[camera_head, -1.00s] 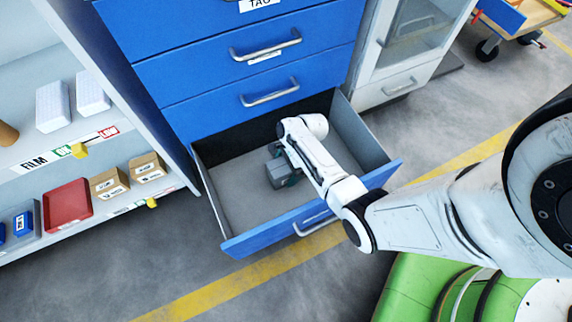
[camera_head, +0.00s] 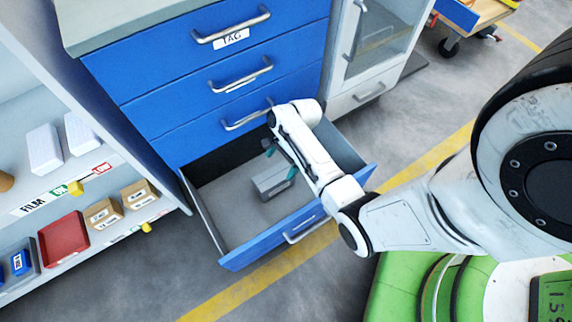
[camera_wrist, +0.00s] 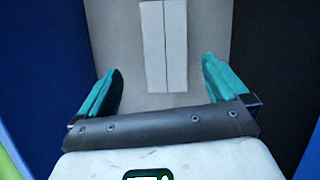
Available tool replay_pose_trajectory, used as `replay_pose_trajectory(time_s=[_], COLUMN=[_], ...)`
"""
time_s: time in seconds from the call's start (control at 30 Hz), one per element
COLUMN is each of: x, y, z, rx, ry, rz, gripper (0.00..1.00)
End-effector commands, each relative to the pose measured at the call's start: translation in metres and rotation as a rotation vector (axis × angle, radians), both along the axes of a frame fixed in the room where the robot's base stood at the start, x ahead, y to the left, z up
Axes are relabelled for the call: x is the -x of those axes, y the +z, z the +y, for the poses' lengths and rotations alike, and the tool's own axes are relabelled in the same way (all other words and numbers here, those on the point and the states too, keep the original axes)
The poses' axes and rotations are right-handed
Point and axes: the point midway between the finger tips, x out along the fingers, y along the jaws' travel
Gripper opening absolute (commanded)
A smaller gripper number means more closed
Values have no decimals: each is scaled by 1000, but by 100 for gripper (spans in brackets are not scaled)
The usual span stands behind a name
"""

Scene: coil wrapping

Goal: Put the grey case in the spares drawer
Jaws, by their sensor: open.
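The grey case (camera_head: 271,181) lies on the floor of the open bottom drawer (camera_head: 235,206) of the blue cabinet. In the wrist view the case (camera_wrist: 162,45) shows as a pale grey block with a lengthwise seam, ahead of my fingers. My gripper (camera_head: 280,161) is over the drawer, its teal fingers above the case. The case sits apart from the fingers. My arm hides part of the drawer's right side.
A shelf rack at left holds a red tray (camera_head: 63,240), small cardboard boxes (camera_head: 103,213) and white boxes (camera_head: 43,149). Closed blue drawers (camera_head: 222,79) are above the open one. A glass-fronted cabinet (camera_head: 375,45) stands to the right. The floor in front is clear.

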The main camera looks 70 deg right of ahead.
Motion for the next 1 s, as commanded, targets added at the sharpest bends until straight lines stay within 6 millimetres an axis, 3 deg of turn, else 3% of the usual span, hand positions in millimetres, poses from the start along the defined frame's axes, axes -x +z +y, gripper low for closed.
replay_pose_trajectory(time_s=[0.17,0.3,0.5,0.7,1.0], x=[20,45,82,101,103], y=[25,62,118,150,154], z=[47,87,125,138,139], rx=[161,299,433,490,497], ry=[506,1026,1641,1933,1971], rz=[-60,-120,-187,-216,-221], gripper=[100,100,100,100,100])
